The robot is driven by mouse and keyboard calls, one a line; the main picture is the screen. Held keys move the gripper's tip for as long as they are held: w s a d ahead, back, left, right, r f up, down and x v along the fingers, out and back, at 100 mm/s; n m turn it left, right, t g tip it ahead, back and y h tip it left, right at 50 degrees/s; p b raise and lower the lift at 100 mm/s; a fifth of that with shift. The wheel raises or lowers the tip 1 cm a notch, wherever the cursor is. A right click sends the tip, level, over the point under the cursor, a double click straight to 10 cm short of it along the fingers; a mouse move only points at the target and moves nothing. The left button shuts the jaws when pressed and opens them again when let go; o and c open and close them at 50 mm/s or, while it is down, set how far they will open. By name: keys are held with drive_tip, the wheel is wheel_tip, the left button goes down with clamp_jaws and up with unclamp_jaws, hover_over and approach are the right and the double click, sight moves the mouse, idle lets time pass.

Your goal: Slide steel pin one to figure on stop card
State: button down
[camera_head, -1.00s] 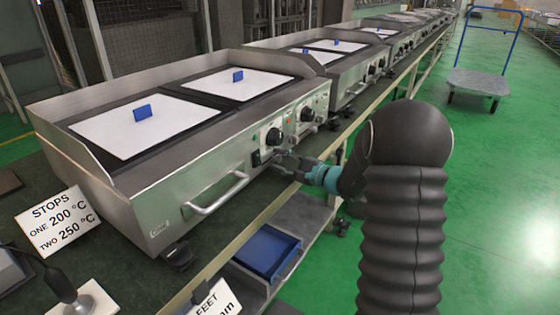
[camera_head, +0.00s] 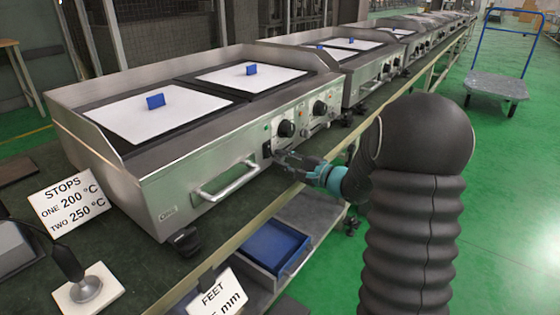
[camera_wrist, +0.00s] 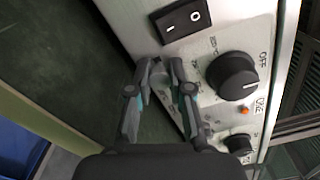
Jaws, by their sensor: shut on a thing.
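The stop card (camera_head: 68,207) stands at the left and reads "ONE 200 °C, TWO 250 °C". The steel griddle (camera_head: 160,195) has two black knobs on its front panel, a nearer one (camera_head: 286,129) and a farther one (camera_head: 320,108). In the wrist view a large knob (camera_wrist: 232,76) sits on a printed dial right of my fingers. My gripper (camera_head: 282,157) is at the panel, just below the nearer knob. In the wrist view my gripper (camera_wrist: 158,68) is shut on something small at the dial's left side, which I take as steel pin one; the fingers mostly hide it.
A black rocker switch (camera_wrist: 181,18) lies above my fingertips in the wrist view. A bar handle (camera_head: 228,182) juts from the griddle front. A "FEET" card (camera_head: 215,295) and a blue tray (camera_head: 272,248) are lower down. More griddles line the bench behind.

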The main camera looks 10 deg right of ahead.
drive_tip(key=shift+s+a, duration=0.1)
drive_tip(key=shift+a, duration=0.05)
drive_tip(key=c, duration=1)
unclamp_jaws()
drive_tip(key=shift+c, duration=0.2)
drive_tip(key=shift+s+d, duration=0.15)
drive_tip(key=shift+d, duration=0.05)
drive_tip(key=v, duration=1.1)
drive_tip(key=shift+s+d, duration=0.2)
drive_tip(key=shift+s, duration=0.1)
